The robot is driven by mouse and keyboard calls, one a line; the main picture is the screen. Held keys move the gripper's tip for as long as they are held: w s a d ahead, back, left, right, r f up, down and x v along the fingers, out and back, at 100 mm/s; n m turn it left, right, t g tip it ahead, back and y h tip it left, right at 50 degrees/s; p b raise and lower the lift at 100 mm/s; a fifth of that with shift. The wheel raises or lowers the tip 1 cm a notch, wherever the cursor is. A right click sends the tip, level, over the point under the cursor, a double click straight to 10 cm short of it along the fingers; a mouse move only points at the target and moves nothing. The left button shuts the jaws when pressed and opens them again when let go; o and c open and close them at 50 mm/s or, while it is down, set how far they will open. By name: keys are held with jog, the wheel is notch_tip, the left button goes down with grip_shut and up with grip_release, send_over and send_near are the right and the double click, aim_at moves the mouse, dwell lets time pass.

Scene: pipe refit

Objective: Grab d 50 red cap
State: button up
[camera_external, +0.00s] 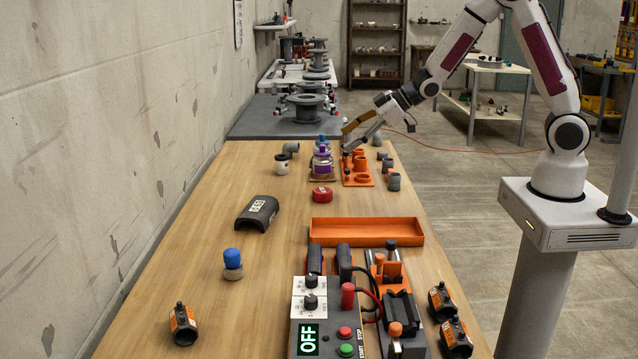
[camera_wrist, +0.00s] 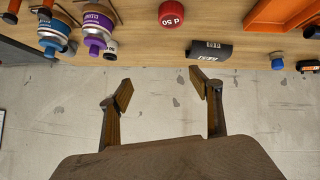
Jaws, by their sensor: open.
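The cap is apart from the fingers.
A purple-banded can (camera_external: 322,162) and an orange holder (camera_external: 358,172) stand close to my gripper. A dark half-pipe cover (camera_external: 257,213) lies left of the cap. An orange tray (camera_external: 366,232) is nearer and to the right. Bare table surrounds the cap.

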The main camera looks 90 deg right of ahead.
aim_at(324, 190)
jog(key=f+y, duration=0.1)
jog(key=f, duration=0.3)
jog(key=w+f+t+y, duration=0.1)
jog(key=f, duration=0.3)
jog(key=w+d+f+y, duration=0.1)
jog(key=f, duration=0.3)
jog(key=shift+n, duration=0.3)
jog(key=shift+s+a+f+t+y, duration=0.15)
jog(key=shift+f+t+y, duration=0.15)
jog(key=shift+f, duration=0.35)
jog(key=shift+x, duration=1.35)
jog(key=shift+a+x, duration=0.2)
jog(key=shift+x, duration=2.35)
jog(key=c, duration=1.1)
